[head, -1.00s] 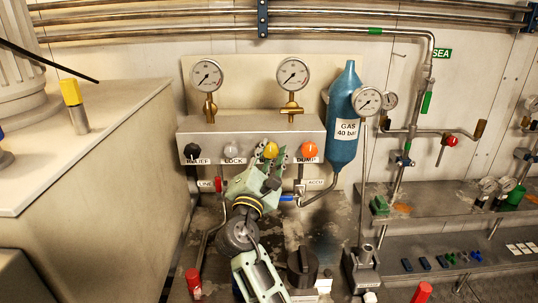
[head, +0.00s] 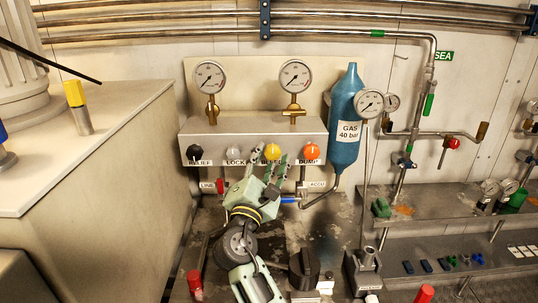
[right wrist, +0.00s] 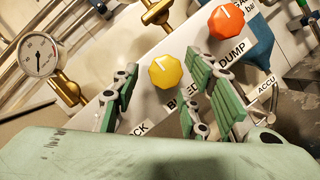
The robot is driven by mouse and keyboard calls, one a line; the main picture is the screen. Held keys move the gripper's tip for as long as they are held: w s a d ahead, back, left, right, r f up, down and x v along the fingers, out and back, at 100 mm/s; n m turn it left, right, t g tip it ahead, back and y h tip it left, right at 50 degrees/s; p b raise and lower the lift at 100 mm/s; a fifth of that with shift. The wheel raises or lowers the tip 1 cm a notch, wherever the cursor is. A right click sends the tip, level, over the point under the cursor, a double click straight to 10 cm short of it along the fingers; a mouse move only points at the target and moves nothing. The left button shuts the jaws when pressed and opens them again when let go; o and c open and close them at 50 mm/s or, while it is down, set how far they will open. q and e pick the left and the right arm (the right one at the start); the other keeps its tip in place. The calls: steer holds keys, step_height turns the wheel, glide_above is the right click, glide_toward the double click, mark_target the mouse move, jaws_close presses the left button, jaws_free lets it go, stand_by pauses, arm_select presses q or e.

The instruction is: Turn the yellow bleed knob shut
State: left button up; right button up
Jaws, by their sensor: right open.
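The yellow bleed knob (head: 272,151) sits on the front of the grey panel (head: 228,142), between the grey LOCK knob and the orange DUMP knob. In the right wrist view the yellow knob (right wrist: 166,71) is a faceted dial with a pale mark on its face. My right gripper (head: 270,164) is open in front of and slightly below it. In the wrist view its green-padded fingers (right wrist: 162,88) stand on either side of the knob, with visible gaps; I cannot tell how far they are from the panel. Part of the BLEED label is hidden by a finger. My left gripper is not in view.
A black RELIEF knob (head: 194,152), grey LOCK knob (head: 234,153) and orange DUMP knob (head: 310,151) share the row. Two gauges stand above the panel. A blue gas bottle (head: 346,112) is at its right. A black knob (head: 304,268) stands on the bench below.

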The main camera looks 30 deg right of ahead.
steer(key=v, duration=1)
steer(key=shift+r, duration=0.15)
